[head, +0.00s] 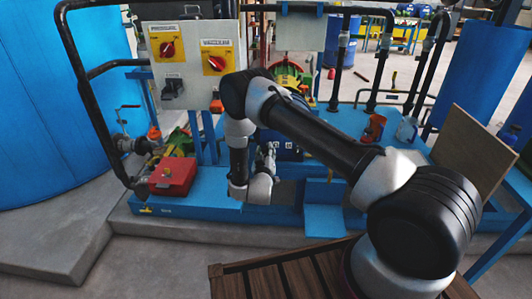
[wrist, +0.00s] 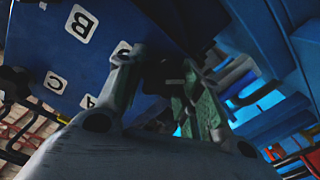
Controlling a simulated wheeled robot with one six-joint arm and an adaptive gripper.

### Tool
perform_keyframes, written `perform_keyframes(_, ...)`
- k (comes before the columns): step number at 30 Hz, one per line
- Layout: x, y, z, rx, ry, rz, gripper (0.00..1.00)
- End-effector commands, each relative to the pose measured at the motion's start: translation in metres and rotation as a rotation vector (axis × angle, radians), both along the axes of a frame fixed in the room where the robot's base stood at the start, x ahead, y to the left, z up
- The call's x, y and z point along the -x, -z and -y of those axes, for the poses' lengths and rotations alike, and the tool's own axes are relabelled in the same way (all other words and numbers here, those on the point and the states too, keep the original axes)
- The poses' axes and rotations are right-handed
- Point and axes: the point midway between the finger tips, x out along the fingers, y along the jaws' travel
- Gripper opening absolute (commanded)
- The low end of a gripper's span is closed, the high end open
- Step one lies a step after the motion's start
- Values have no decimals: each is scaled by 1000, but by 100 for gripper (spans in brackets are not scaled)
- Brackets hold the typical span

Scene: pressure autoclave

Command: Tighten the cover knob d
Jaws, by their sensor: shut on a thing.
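The blue cover (wrist: 30,35) fills the upper left of the wrist view, tilted, with white letter labels B, C and A. In the head view my gripper (head: 267,158) is at the left side of the blue lettered box (head: 290,150), and the knob is hidden there.
A panel with pressure and vacuum switches (head: 190,55) stands behind left. A red box (head: 172,176) sits on the blue base at left. Black pipes (head: 85,95) rise at left and at the back right. A tan board (head: 472,150) leans at right.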

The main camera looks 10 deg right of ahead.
Motion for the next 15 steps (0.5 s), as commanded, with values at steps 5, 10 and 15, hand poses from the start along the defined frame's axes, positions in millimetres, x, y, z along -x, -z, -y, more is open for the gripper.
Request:
perform_keyframes(5,0,0,0,-15,0,5,12)
perform_keyframes(10,0,0,0,-72,0,23,12)
perform_keyframes(15,0,0,1,-182,0,59,12)
